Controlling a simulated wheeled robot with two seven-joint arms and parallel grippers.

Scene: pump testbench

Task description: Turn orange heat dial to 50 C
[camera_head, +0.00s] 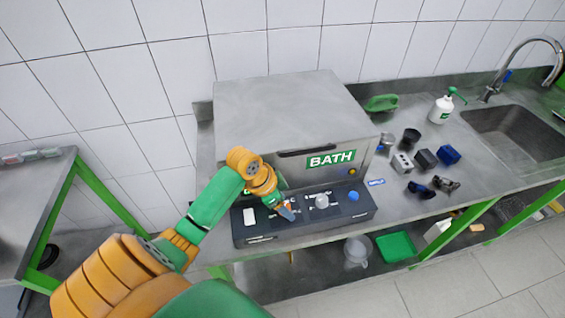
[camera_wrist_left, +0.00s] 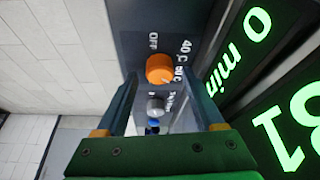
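The orange heat dial (camera_wrist_left: 160,68) shows in the left wrist view on the dark control panel, with OFF, 40 C and another partly readable temperature label around it. Its pointer setting is too small to tell. In the head view the dial is hidden behind my left gripper (camera_head: 287,211), which is over the panel (camera_head: 300,220) of the BATH unit (camera_head: 290,115). In the wrist view my left gripper (camera_wrist_left: 160,77) is open, with one finger at each side of the dial; I cannot tell whether they touch it. My right gripper is not in view.
A grey knob (camera_head: 321,201) and a blue knob (camera_head: 353,196) sit right of the gripper on the panel. A white switch (camera_head: 248,216) is on its left. Green display digits (camera_wrist_left: 285,130) glow beside the dial. Several small parts and a spray bottle (camera_head: 441,108) stand right of the bath.

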